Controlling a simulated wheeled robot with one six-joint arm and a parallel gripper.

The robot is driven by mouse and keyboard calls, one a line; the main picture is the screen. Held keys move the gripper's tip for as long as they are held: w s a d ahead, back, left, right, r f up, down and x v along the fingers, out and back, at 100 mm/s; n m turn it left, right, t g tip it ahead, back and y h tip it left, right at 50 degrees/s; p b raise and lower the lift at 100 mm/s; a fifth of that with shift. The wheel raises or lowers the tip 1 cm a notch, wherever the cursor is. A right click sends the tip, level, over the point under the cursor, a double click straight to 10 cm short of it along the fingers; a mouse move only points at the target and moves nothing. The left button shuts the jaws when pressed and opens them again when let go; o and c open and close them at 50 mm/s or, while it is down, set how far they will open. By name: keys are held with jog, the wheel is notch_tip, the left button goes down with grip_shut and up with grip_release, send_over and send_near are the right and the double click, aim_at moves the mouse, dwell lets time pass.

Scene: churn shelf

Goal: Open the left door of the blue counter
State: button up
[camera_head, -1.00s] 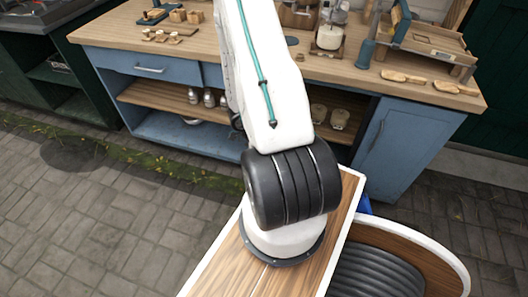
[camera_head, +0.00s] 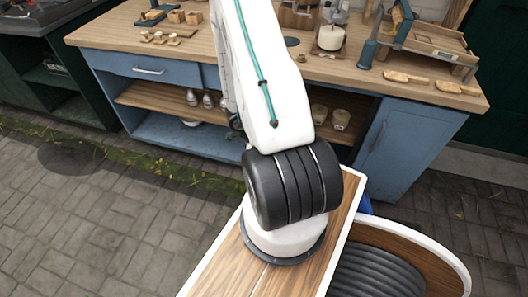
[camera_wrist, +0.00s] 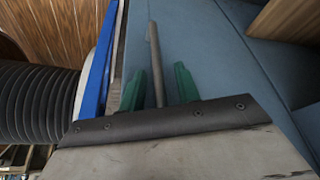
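The blue counter (camera_head: 165,68) with a wooden top stands ahead in the head view. Its right-hand door (camera_head: 408,145) is shut, with an upright handle near its left edge. In the wrist view, a blue panel (camera_wrist: 225,65) carries a grey bar handle (camera_wrist: 155,65). I cannot tell for sure which door this panel is. My gripper (camera_wrist: 159,82) has green fingers, apart, one on each side of the handle; contact is not clear. My white arm hides the gripper and part of the counter's front in the head view.
Open shelves (camera_head: 150,95) with metal and glass vessels lie under the top. Tools, a jar (camera_head: 331,37) and wooden pieces stand on the counter. A dark green cabinet (camera_head: 55,80) is at left. Paving (camera_head: 100,215) in front is clear.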

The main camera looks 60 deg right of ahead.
jog(key=shift+r, duration=0.1)
jog(key=v, duration=0.7)
jog(key=shift+r, duration=0.3)
jog(key=shift+a, duration=0.1)
jog(key=shift+w, duration=0.1)
